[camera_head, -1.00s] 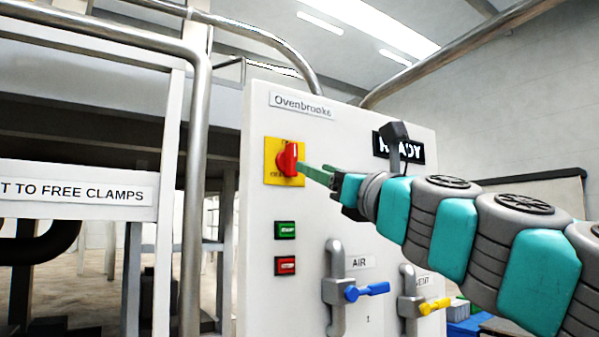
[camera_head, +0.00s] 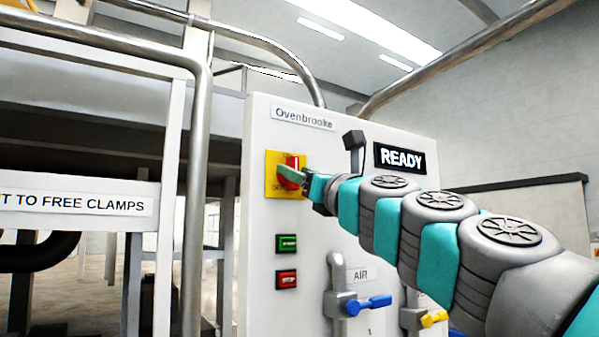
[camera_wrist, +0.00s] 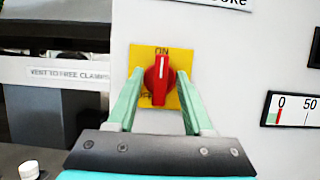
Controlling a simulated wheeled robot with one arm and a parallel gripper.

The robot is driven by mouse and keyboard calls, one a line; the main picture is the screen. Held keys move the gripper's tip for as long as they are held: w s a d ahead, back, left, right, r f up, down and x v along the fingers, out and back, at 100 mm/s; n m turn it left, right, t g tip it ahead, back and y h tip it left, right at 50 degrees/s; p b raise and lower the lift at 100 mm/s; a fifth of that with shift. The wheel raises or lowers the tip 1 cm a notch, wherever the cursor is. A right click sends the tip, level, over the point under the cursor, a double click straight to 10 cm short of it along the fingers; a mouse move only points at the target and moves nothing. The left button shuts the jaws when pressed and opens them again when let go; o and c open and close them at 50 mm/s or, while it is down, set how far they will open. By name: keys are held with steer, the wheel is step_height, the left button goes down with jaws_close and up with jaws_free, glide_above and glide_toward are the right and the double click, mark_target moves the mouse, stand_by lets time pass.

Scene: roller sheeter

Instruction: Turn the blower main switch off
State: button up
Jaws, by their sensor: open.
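The main switch is a red rotary knob (camera_head: 293,170) on a yellow plate (camera_head: 271,188), on the upper left of a white panel. In the wrist view the knob (camera_wrist: 159,82) stands upright, its white mark pointing up to "ON" on the yellow plate (camera_wrist: 146,55). My gripper (camera_head: 290,174) is at the knob in the head view and partly covers it. In the wrist view its two green fingers (camera_wrist: 160,88) are open, one on each side of the knob, with a visible gap on both sides. The lower lettering on the plate is partly hidden.
Below the switch are a green button (camera_head: 287,243) and a red button (camera_head: 286,279). A blue-handled AIR valve (camera_head: 369,305) and a yellow-handled valve (camera_head: 434,319) stick out lower down. A READY display (camera_head: 399,158) is to the right. A steel rail (camera_head: 196,200) stands left of the panel.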

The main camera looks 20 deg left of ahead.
jaws_close()
stand_by(0.4)
